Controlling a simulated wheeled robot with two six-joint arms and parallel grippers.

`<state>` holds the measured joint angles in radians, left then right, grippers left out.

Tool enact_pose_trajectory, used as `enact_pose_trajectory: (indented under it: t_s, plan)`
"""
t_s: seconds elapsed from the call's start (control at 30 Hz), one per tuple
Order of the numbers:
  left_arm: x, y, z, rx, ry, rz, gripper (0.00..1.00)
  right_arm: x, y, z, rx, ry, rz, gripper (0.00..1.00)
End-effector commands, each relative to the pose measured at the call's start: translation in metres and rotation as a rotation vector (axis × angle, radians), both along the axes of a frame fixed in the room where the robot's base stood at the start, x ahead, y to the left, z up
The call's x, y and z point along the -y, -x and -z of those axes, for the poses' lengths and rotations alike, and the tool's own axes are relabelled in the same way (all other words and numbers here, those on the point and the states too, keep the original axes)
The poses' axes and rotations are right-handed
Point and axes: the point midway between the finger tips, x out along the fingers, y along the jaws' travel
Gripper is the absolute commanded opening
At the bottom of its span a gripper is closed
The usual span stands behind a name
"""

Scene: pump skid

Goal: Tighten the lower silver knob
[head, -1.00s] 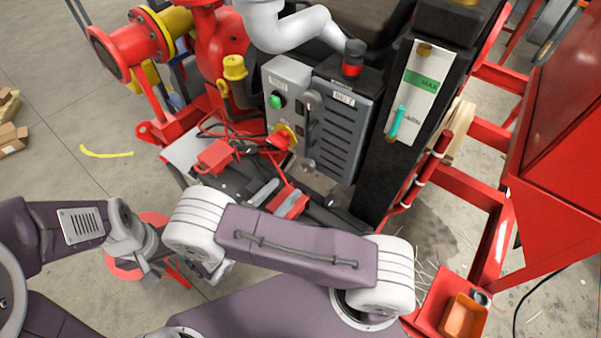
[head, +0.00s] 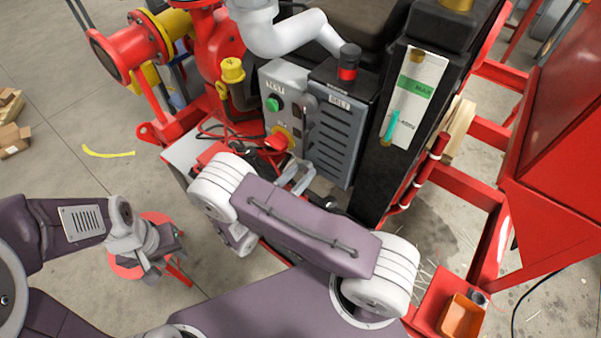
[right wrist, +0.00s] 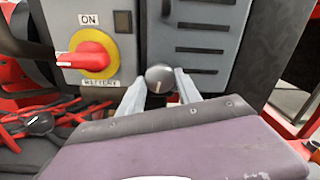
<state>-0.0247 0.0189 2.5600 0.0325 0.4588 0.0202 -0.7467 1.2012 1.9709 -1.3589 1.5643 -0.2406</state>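The lower silver knob (right wrist: 159,78) is a round, grey metal knob with a light mark, at the lower edge of the grey slotted cover in the right wrist view. My right gripper (right wrist: 160,84) is open, with one pale finger on each side of the knob. A narrow gap seems to show on both sides. In the head view my right gripper (head: 298,178) is low in front of the cover, partly behind my arm; the lower knob is not clear there. My left gripper (head: 153,268) is at lower left above a red round stool; its fingers are unclear.
A red rotary switch on a yellow plate (right wrist: 88,55) is left of the knob. The slotted grey cover (head: 335,135) is beside a box with a green button (head: 273,104). Red tools and cables (right wrist: 40,120) lie at left. A black post (head: 385,180) stands right.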

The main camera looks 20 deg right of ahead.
Motion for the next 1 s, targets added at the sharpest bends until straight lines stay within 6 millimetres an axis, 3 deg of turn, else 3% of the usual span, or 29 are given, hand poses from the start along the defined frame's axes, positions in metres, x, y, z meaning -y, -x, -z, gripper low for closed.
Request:
enact_pose_trajectory:
  t_s: [0.2,0.47,0.5,0.53,0.87,1.0]
  plan:
    - [0.000,0.000,-0.010,0.000,0.000,0.000,0.36,0.000,0.000,-0.002,-0.114,0.067,-0.001,0.00]
    - [0.000,0.000,-0.009,0.000,0.000,0.000,0.36,-0.001,0.000,0.000,-0.122,0.073,-0.001,0.00]
    - [0.000,0.000,-0.009,0.000,0.000,0.000,0.36,-0.001,0.000,0.000,-0.122,0.073,-0.001,0.51]
    - [0.000,0.000,-0.009,0.000,0.000,0.000,0.36,0.000,0.000,0.000,-0.122,0.073,-0.001,0.60]
    - [0.000,0.000,-0.008,0.000,0.000,0.000,0.36,-0.002,0.001,0.000,-0.121,0.072,-0.002,0.62]
    - [0.000,0.000,-0.003,0.000,0.000,0.000,0.36,-0.021,0.011,0.002,-0.120,0.071,-0.007,0.62]
